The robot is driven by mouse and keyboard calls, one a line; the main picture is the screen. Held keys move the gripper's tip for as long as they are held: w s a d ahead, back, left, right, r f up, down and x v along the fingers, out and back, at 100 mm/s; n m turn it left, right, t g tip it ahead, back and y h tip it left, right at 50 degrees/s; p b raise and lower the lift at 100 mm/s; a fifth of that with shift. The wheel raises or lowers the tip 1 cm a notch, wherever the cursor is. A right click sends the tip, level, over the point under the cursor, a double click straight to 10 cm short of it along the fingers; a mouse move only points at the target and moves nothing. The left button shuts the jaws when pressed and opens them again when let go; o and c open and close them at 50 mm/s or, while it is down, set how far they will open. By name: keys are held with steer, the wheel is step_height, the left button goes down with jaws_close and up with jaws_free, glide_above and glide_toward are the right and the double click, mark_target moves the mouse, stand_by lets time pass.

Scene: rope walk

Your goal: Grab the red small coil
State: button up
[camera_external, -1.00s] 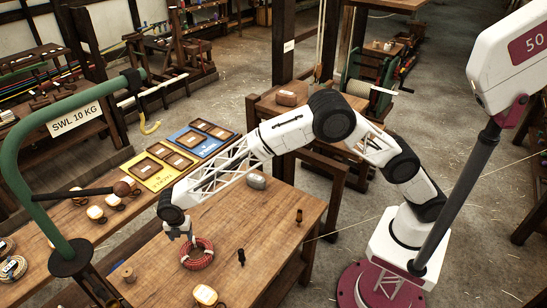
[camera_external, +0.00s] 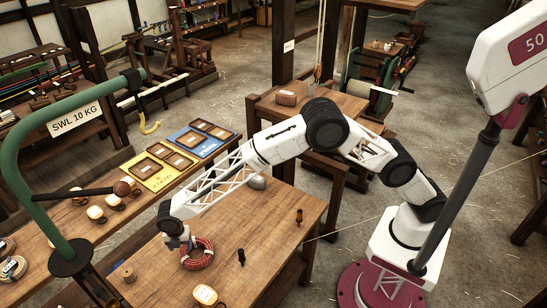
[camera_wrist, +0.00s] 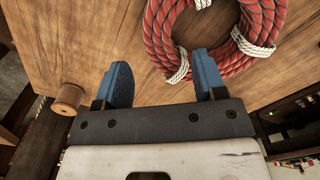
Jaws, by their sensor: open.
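The red small coil (camera_external: 197,254) lies flat on the wooden table. It is a ring of red rope bound with white ties, and it also shows at the top right of the wrist view (camera_wrist: 273,22). My gripper (camera_external: 184,245) is just to the left of the coil in the external view.
A wooden spool (camera_external: 129,275) stands at the table's left edge. A tagged block (camera_external: 205,295), a dark peg (camera_external: 241,257), a brown peg (camera_external: 299,217) and a grey lump (camera_external: 256,182) are also on the table (camera_external: 270,215). A green hook frame (camera_external: 25,170) rises at the left.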

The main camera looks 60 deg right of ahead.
mark_target(183, 250)
steer(key=shift+f, duration=0.1)
steer(key=shift+d+f, duration=0.1)
steer(key=shift+f, duration=2.4)
jaws_close()
steer(key=shift+r, duration=0.1)
steer(key=shift+r, duration=4.95)
